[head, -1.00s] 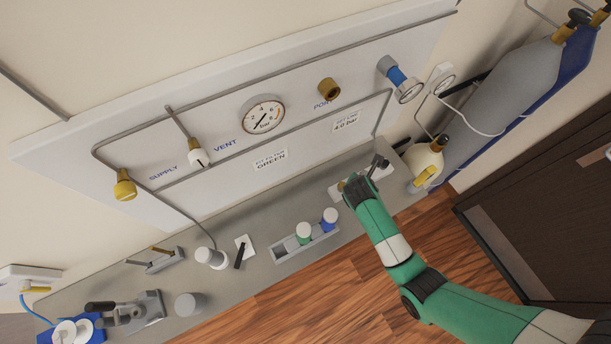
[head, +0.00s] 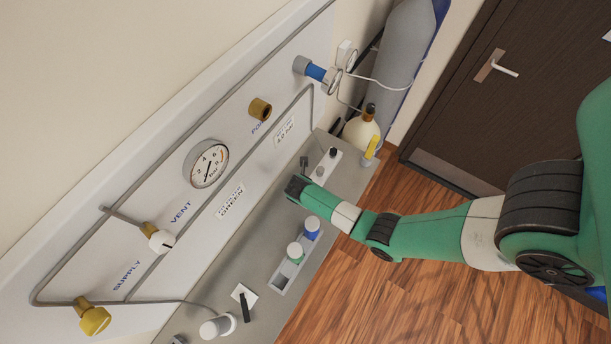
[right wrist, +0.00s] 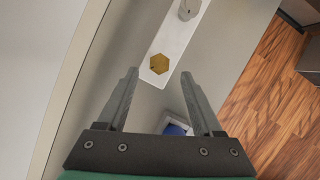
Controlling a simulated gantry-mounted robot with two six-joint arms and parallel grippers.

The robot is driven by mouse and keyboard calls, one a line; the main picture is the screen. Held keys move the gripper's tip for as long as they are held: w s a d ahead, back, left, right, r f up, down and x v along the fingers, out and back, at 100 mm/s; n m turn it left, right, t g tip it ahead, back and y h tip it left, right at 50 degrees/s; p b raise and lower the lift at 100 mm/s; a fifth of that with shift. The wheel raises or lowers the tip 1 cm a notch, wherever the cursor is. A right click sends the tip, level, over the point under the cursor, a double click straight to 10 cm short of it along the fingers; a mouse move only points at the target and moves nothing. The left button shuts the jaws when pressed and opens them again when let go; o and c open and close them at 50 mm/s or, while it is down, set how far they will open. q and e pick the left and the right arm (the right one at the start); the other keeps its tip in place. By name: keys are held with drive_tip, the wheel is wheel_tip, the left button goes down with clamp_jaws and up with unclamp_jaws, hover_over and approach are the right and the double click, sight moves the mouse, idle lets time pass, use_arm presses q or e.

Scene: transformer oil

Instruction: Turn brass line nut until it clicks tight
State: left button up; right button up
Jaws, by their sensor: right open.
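A brass hexagonal piece (right wrist: 159,64), which may be the line nut, sits on a white plate (right wrist: 178,35) in the right wrist view. My right gripper (right wrist: 159,76) is open and empty. Its two fingertips lie either side of and just short of the brass piece in the picture, apart from it. In the head view my right gripper (head: 304,162) is over the bench beside the white plate (head: 325,166), and the brass piece cannot be made out there. A brass fitting (head: 260,109) marks the port on the wall panel. My left gripper is out of view.
A rack (head: 283,276) with a green-marked and a blue-marked bottle stands on the grey bench. The panel carries a gauge (head: 210,164), a blue-bodied fitting (head: 316,72) and brass supply and vent valves. A round cream vessel (head: 361,133) stands past the plate.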

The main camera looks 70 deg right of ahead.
drive_tip(key=b+x, duration=0.1)
drive_tip(key=x, duration=0.3)
drive_tip(key=shift+d+f, duration=0.15)
drive_tip(key=shift+f, duration=0.2)
clamp_jaws()
